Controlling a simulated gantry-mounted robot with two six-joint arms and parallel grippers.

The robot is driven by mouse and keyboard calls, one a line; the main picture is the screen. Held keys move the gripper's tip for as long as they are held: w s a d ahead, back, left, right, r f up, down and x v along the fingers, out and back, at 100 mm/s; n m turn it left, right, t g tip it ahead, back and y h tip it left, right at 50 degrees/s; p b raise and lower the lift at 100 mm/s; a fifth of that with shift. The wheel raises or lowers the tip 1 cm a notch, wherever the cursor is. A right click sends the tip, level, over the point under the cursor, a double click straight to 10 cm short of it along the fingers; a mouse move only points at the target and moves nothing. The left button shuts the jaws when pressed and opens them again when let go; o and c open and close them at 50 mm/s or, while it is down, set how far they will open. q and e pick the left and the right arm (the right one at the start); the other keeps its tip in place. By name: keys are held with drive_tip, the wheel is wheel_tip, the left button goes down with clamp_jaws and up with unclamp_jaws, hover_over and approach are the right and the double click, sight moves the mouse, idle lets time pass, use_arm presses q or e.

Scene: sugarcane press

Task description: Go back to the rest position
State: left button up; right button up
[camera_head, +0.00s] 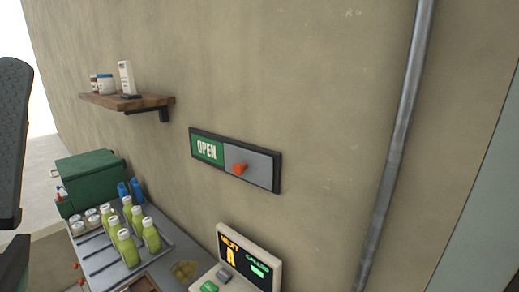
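A dark arm part of mine (12,140) stands upright along the left edge of the head view. Neither gripper's fingertips show, so I cannot see what either gripper holds. The sliding wall sign (207,150) shows the word OPEN on green at its left, with a red knob (240,169) on the grey slider (256,165). No gripper is near the sign.
Below are a tray (99,263) with several green bottles (127,248), a green box (90,172) and a lit display unit (243,262). A wooden shelf (150,102) holds small containers. A grey pipe (400,130) runs up the wall at right.

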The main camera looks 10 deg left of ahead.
use_arm(q)
drive_tip(key=w+a+f+m+g+y, duration=0.1)
drive_tip(key=w+a+f+g+y, duration=0.2)
drive_tip(key=w+y, duration=0.4)
wheel_tip(320, 180, up, 36)
drive_tip(key=d+p, duration=0.1)
drive_tip(key=p, duration=3.7)
drive_tip(key=shift+s+d+r+m+y, duration=0.15)
drive_tip(key=shift+s+r+m+y, duration=0.15)
drive_tip(key=shift+m+y, duration=0.1)
